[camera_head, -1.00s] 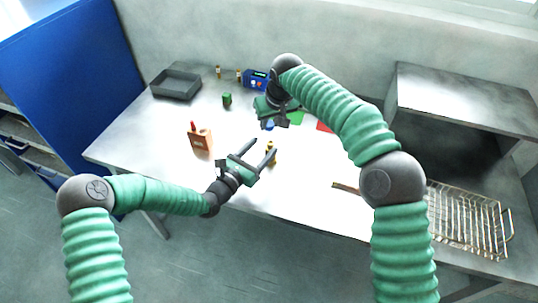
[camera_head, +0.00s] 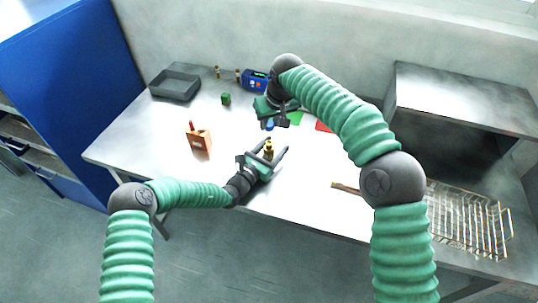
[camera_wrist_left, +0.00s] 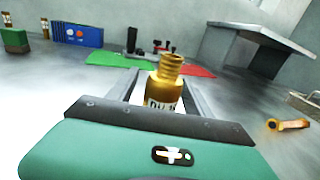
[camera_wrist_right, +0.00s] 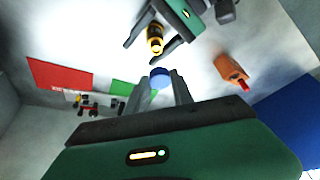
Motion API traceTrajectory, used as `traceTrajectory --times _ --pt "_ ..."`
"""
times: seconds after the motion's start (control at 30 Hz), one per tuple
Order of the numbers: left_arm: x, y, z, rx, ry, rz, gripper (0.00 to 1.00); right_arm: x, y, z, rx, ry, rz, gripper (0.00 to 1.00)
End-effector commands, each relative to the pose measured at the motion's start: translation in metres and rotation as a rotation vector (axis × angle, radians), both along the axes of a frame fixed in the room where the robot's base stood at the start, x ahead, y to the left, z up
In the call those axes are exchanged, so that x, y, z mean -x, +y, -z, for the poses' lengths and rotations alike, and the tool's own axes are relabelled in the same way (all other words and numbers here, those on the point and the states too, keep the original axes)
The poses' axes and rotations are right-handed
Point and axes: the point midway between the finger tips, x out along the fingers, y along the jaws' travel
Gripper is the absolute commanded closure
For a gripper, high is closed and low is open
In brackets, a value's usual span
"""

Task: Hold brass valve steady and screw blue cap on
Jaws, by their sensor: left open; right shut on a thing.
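The brass valve (camera_head: 268,147) stands upright on the table, threaded end up, in the left wrist view (camera_wrist_left: 166,88). My left gripper (camera_head: 266,155) is open, with one finger on each side of the valve. In the right wrist view the valve (camera_wrist_right: 155,38) shows between the left fingers; whether they touch it I cannot tell. My right gripper (camera_head: 271,121) is shut on the blue cap (camera_wrist_right: 159,77) and holds it above the table, beyond the valve in the head view. The cap (camera_head: 270,126) is apart from the valve.
An orange block with a red piece (camera_head: 200,141) stands to the left. A dark tray (camera_head: 175,85), green block (camera_head: 226,99) and blue box (camera_head: 256,80) are at the back. Green (camera_head: 295,118) and red (camera_head: 323,127) patches lie behind. A wire basket (camera_head: 470,220) is at right.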

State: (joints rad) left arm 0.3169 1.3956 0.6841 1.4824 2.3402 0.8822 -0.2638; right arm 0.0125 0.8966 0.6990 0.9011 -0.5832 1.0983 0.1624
Motion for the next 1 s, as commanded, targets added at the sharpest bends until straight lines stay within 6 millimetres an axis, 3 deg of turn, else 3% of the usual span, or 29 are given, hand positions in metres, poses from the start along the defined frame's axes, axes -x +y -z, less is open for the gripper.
traceTrajectory --times 0.07,0.5,1.0 --pt "0.0004 0.0 0.0005 -0.001 0.001 0.0 0.42 0.0 0.0001 0.0 0.0 0.0 0.0 1.0" --pt "0.0006 0.0004 0.0003 -0.001 0.001 0.0 1.0 0.0002 0.0 -0.0002 0.0 0.0 0.0 1.0" --pt "0.0005 0.0006 0.0001 0.0 0.0 0.0 1.0 0.0003 0.0001 -0.0002 0.0 0.0 0.0 1.0"
